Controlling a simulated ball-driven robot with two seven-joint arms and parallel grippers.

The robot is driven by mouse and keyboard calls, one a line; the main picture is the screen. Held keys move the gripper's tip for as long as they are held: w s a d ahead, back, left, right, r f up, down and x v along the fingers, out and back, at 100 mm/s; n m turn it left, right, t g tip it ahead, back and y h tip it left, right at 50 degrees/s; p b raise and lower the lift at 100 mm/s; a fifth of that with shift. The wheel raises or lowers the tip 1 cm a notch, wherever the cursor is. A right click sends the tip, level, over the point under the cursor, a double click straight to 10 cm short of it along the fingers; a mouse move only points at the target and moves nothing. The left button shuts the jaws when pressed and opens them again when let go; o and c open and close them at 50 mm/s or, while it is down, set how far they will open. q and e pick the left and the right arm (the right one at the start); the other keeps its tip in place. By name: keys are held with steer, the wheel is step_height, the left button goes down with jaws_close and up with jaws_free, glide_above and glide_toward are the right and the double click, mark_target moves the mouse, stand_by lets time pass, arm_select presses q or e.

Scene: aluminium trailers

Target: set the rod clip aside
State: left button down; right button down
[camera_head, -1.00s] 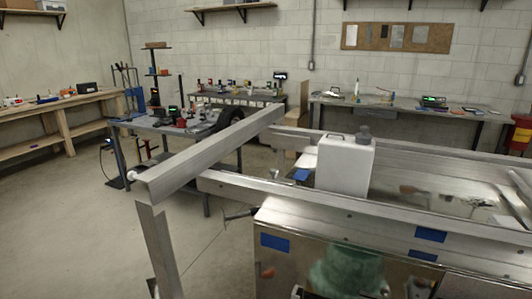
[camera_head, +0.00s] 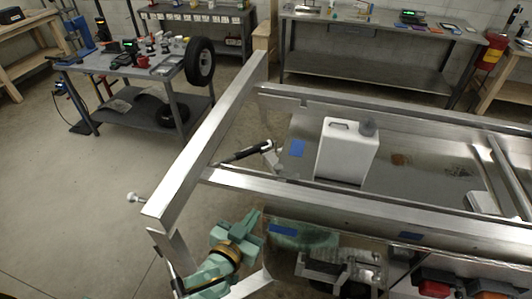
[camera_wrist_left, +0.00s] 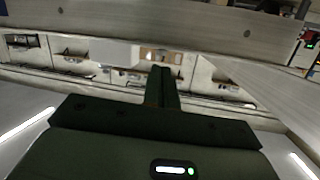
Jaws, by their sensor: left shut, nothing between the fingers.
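I cannot pick out the rod clip for certain. A dark rod (camera_head: 243,153) with a pale end lies between the rails of the aluminium frame, and its fittings are too small to read. My left gripper (camera_head: 250,221) is at the bottom of the head view, just below the near rail, on the pale green arm. The left wrist view shows its fingers (camera_wrist_left: 162,88) together and empty, below a bolted metal beam (camera_wrist_left: 170,22). My right gripper is not in view.
The aluminium frame (camera_head: 205,150) fills the middle and right. A white canister (camera_head: 345,152) stands between its rails. A grey cart (camera_head: 130,65) with tools stands at the back left, with a steel bench (camera_head: 375,27) behind. The floor (camera_head: 70,200) at left is clear.

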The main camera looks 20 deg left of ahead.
arm_select(q)
step_height(320, 180, up, 2)
steer(key=w, duration=0.1)
steer(key=n, duration=0.1)
glide_toward(276, 170)
steer(key=shift+t, duration=0.3)
steer(key=x, duration=0.5)
steer(key=shift+w+d+f, duration=0.1)
steer(key=shift+w+f, duration=0.1)
steer(key=shift+f, duration=0.1)
steer(key=shift+w+d+f, duration=0.1)
steer(key=shift+w, duration=0.55)
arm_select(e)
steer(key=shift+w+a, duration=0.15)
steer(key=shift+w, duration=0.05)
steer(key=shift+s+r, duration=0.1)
